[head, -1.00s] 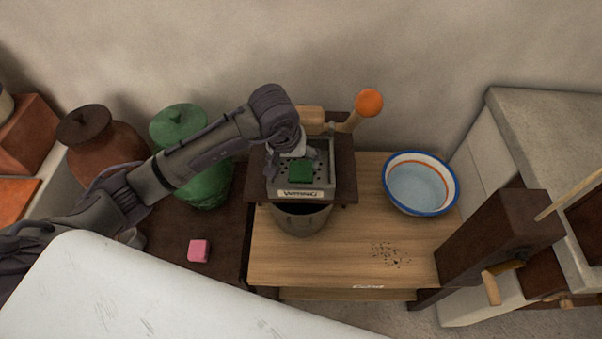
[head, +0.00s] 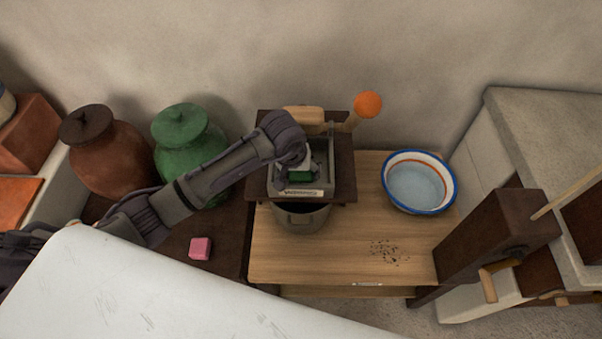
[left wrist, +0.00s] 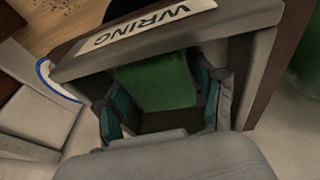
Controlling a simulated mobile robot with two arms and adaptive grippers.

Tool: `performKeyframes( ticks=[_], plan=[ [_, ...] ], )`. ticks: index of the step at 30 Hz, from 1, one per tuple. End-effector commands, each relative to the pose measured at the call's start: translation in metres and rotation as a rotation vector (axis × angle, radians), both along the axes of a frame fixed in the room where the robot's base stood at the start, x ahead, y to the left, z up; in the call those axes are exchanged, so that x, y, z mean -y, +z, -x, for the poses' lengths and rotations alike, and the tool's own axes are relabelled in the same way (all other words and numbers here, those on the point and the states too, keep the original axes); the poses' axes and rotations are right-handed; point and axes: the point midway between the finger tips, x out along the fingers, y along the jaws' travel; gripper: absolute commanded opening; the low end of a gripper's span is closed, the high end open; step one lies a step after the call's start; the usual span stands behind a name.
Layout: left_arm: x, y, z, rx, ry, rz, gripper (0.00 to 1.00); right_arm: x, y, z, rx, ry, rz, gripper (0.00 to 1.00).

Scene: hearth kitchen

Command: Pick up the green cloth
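The green cloth (head: 300,177) is a small folded block inside the grey wringing tray (head: 324,152), which carries a label reading "WRING". In the left wrist view the cloth (left wrist: 158,80) lies ahead between the two fingers of my left gripper (left wrist: 163,98). The fingers are spread, one on each side, with dark space showing near the cloth's lower edge. In the head view my left gripper reaches down into the tray over the cloth, and my wrist hides part of it. My right gripper is not in view.
The tray sits on a dark wooden stand above a grey pot (head: 300,218). A blue-rimmed bowl (head: 420,200) stands on the wooden table to the right. A pink block (head: 200,248) lies to the left, with a green jar (head: 190,150) and brown jar (head: 108,155) behind.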

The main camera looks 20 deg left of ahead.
Motion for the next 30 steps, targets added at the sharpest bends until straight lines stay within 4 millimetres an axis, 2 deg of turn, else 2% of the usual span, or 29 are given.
performKeyframes(
  ticks=[1,5,14,17,23,30],
  plan=[
    [0.000,0.000,0.000,0.000,0.000,-0.001,0.49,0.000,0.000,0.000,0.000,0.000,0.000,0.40],
    [0.000,0.000,0.000,0.000,0.000,0.000,0.27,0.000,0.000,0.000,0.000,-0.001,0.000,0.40],
    [0.000,0.004,0.000,0.001,-0.001,0.000,0.27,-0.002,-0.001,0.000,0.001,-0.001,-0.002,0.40],
    [0.000,0.012,-0.001,0.003,-0.001,-0.001,0.27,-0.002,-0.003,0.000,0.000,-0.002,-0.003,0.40],
    [-0.001,0.042,-0.002,0.007,-0.003,-0.003,0.27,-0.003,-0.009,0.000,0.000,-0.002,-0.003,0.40],
    [0.040,0.067,0.023,0.004,-0.007,0.001,0.27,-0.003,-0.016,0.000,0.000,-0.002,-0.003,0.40]
  ],
)
